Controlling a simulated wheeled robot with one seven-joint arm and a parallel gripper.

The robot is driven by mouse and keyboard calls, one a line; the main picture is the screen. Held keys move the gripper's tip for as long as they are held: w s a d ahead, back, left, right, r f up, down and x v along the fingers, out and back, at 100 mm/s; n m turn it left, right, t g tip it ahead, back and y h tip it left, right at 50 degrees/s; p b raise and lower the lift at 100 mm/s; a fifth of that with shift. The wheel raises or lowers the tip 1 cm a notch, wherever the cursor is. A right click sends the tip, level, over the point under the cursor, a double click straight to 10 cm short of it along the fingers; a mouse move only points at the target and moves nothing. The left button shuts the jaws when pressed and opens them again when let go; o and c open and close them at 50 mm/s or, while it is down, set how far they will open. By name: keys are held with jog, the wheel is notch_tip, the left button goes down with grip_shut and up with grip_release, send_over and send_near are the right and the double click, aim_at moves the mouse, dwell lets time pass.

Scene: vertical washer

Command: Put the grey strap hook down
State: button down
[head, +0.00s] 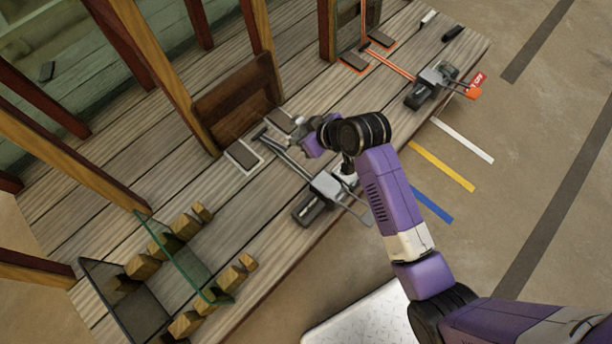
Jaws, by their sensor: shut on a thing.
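My gripper (303,134), at the end of my purple arm, is low over the wooden deck (170,190). It is shut on the grey strap hook, a small grey piece largely hidden by the fingers and wrist. The grey strap (286,155) runs over the planks from near a dark end piece (260,133) to the grey ratchet (325,188) at the deck's front edge. Two grey pads with pale outlines lie by the strap's far end, a left one (243,156) and a right one (280,121). I cannot tell whether the hook touches the deck.
An orange strap (391,66) with its ratchet (430,86) and orange-edged pads lies at the upper right. Wooden posts and a brown board (238,100) stand behind the pads. Glass panes (180,255) in wooden blocks stand at lower left. Floor stripes lie at right.

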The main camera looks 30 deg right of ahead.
notch_tip(320, 180, down, 19)
jog(key=b, duration=0.6)
jog(key=shift+w+f+b, duration=0.1)
jog(key=shift+f+b, duration=0.05)
jog(key=shift+b, duration=0.25)
jog(key=shift+f, duration=0.15)
jog(key=c, duration=1.1)
grip_release()
jog(key=shift+o, duration=0.2)
jog(key=shift+r, duration=0.25)
jog(key=p+v, duration=0.4)
jog(key=v, duration=0.8)
jog(key=shift+f, duration=0.1)
